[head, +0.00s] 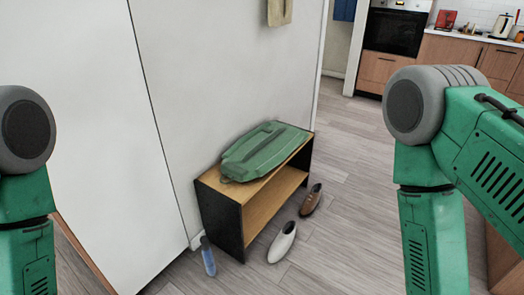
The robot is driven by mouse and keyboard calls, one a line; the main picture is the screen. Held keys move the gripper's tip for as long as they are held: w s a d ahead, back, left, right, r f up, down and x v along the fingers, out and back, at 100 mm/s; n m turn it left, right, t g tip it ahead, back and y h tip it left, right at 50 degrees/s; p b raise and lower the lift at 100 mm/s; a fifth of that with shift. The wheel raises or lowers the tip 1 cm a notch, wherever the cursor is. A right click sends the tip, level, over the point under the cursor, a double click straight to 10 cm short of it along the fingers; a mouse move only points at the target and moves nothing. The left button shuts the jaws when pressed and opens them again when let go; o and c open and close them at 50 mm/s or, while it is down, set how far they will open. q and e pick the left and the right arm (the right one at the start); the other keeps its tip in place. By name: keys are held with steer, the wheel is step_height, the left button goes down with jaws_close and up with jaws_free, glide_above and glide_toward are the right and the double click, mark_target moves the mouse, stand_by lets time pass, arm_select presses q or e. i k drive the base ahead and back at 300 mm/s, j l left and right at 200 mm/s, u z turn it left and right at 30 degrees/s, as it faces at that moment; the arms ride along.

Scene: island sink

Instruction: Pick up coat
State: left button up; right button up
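A green item (265,149) lies flat on top of a low wooden bench (208,182). It looks like a folded garment or a bag; I cannot tell which. A beige cloth item (279,11) hangs on the white wall above, cut off by the top edge, and may be clothing. Which of them is the coat is not clear. Only green and grey links of my arms show at the left and right edges. Both grippers are out of view.
A white shoe (283,242), a brown shoe (311,200) and a small blue item (208,257) are on the floor by the bench. A white panel (85,110) stands at left. Kitchen cabinets (450,52) and an oven (395,32) are at the back right.

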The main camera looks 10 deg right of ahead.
mark_target(257, 153)
steer(key=i+z, duration=0.2)
steer(key=z, duration=0.15)
steer(key=i+z, duration=0.2)
steer(key=z, duration=0.15)
steer(key=i+z, duration=0.15)
steer(key=z, duration=0.2)
steer(key=i+j+z, duration=0.1)
steer(key=i+j, duration=0.3)
steer(key=i, duration=0.15)
steer(key=i+j+z, duration=0.1)
steer(key=i+j, duration=0.3)
steer(key=i, duration=0.15)
